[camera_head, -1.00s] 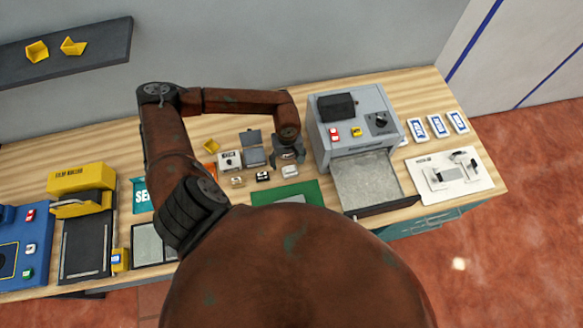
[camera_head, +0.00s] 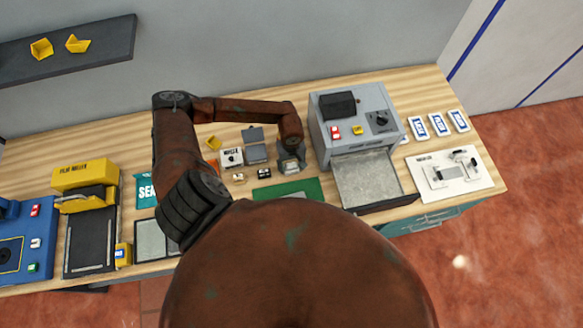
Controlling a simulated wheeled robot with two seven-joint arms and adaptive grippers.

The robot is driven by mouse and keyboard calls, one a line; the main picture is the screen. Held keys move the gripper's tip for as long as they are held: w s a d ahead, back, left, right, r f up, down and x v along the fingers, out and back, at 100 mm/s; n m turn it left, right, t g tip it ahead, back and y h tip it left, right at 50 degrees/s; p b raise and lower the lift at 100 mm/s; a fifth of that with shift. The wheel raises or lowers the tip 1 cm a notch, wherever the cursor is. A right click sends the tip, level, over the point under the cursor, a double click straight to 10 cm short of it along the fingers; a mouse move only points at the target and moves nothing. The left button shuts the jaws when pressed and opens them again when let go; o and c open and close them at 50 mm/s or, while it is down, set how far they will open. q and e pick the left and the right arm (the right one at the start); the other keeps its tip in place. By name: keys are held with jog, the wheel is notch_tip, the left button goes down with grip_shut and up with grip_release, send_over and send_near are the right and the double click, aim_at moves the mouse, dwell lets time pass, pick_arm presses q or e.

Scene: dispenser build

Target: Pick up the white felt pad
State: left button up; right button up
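My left gripper (camera_head: 291,167) points down at the wooden bench, left of the grey machine and just behind the green mat. A small pale patch, likely the white felt pad (camera_head: 290,165), shows at its fingers; the gripper covers most of it. I cannot tell whether the fingers are closed on it or only around it. My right gripper is not in view.
The grey machine (camera_head: 327,147) with an open tray (camera_head: 366,182) stands close right of the gripper. Small parts (camera_head: 264,173), a white box (camera_head: 230,157) and a grey open-lidded box (camera_head: 255,153) sit left. The green mat (camera_head: 312,185) lies in front.

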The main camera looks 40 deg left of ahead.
pick_arm(q)
jog(key=shift+s, duration=0.1)
jog(key=c, duration=0.7)
